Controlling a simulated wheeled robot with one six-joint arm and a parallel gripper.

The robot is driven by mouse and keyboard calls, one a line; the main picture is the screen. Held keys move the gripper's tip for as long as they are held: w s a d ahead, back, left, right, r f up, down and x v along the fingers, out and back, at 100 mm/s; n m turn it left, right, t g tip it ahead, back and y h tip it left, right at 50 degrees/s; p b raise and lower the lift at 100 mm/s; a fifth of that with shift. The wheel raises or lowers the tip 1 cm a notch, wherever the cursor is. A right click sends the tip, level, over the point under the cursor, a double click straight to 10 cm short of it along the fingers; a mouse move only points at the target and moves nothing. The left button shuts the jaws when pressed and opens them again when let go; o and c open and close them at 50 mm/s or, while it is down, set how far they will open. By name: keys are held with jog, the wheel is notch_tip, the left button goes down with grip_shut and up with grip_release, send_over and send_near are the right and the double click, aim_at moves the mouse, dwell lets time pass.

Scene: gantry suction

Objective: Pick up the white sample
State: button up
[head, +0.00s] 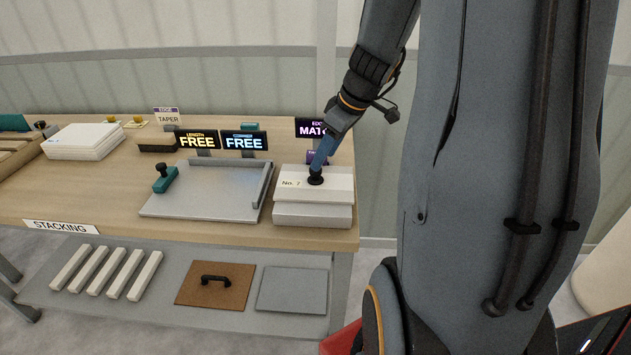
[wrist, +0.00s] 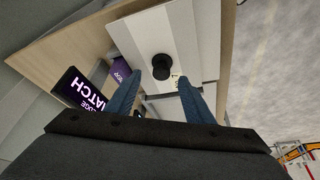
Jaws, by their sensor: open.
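A white block (head: 325,185) with a "No. 7"-like label and a black knob (head: 316,177) sits at the table's right end, on a light grey base (head: 312,214). In the wrist view the pale block (wrist: 165,35) and its black knob (wrist: 162,66) lie just ahead of my fingers. My gripper (head: 320,158) is directly above the knob, its blue fingers pointing down. In the wrist view my gripper (wrist: 156,88) is open, with the knob lined up between its fingertips. Whether the fingers touch the knob I cannot tell. Another white stack (head: 84,141) lies at the far left.
A grey tray (head: 200,205) with a teal-handled tool (head: 164,179) stands left of the block. Display signs, two reading "FREE" (head: 197,140) and one "MATCH" (head: 312,128), stand behind. A lower shelf (head: 225,270) holds white bars and two panels.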

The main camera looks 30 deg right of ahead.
aim_at(316, 176)
jog(key=shift+a+p+x, duration=0.15)
jog(key=shift+p+x, duration=0.15)
jog(key=shift+x, duration=0.8)
jog(key=shift+a+p+x, duration=0.15)
jog(key=shift+p+x, duration=0.15)
jog(key=shift+x, duration=0.85)
jog(key=shift+w, duration=0.15)
jog(key=shift+r, duration=0.1)
grip_shut()
